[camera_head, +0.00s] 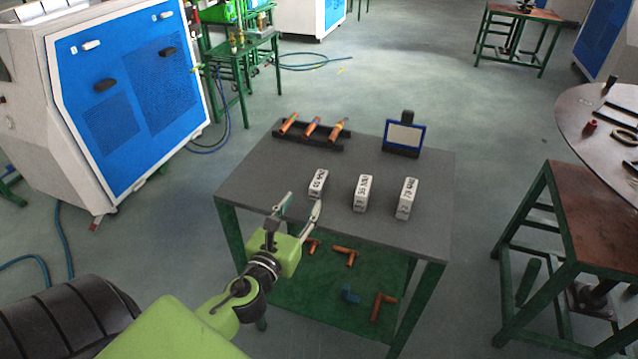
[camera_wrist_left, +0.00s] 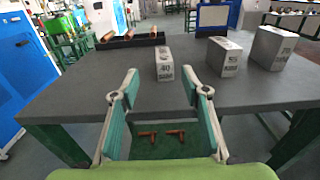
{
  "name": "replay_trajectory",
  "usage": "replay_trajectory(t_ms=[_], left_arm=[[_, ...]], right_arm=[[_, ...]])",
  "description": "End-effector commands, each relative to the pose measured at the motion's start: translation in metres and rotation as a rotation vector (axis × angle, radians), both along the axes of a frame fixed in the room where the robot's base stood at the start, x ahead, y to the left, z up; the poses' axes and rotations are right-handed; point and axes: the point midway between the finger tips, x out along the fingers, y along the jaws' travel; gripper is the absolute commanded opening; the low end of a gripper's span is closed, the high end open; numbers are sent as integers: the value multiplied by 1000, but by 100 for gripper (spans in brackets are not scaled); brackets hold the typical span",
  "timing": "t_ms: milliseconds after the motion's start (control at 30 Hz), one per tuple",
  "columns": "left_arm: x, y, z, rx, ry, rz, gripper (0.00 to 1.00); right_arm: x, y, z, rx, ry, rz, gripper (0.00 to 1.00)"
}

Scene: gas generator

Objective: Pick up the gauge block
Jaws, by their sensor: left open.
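Three pale grey gauge blocks with dark markings stand in a row on the dark grey table top. The left block (camera_head: 318,184) is nearest my gripper, the middle block (camera_head: 362,193) and the right block (camera_head: 406,198) stand further right. My left gripper (camera_head: 300,206) is open and empty at the table's front edge, just short of the left block. In the left wrist view the left block (camera_wrist_left: 164,64) shows beyond and between the open fingers (camera_wrist_left: 160,92), apart from them. The middle block (camera_wrist_left: 224,57) and right block (camera_wrist_left: 272,48) are to the right there. My right gripper is not in view.
A black rack with copper parts (camera_head: 312,130) and a blue-framed stand (camera_head: 404,137) are at the table's back. Copper fittings (camera_head: 345,256) lie on the green lower shelf. A blue and white machine (camera_head: 130,105) stands left. A brown table (camera_head: 590,215) is at right.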

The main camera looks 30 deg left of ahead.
Motion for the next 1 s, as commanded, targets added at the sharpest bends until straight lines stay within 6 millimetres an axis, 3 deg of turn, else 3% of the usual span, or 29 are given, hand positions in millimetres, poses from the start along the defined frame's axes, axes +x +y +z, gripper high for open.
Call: replay_trajectory(t_ms=[200, 467, 800, 1000], left_arm=[[41, 9, -1, -3, -2, 0, 42], [60, 13, -2, -5, 0, 1, 42], [104, 18, -4, -6, 0, 1, 42], [107, 19, -5, -6, 1, 1, 42]], right_arm=[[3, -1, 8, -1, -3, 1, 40], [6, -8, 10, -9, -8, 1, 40], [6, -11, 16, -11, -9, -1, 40], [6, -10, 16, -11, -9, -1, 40]])
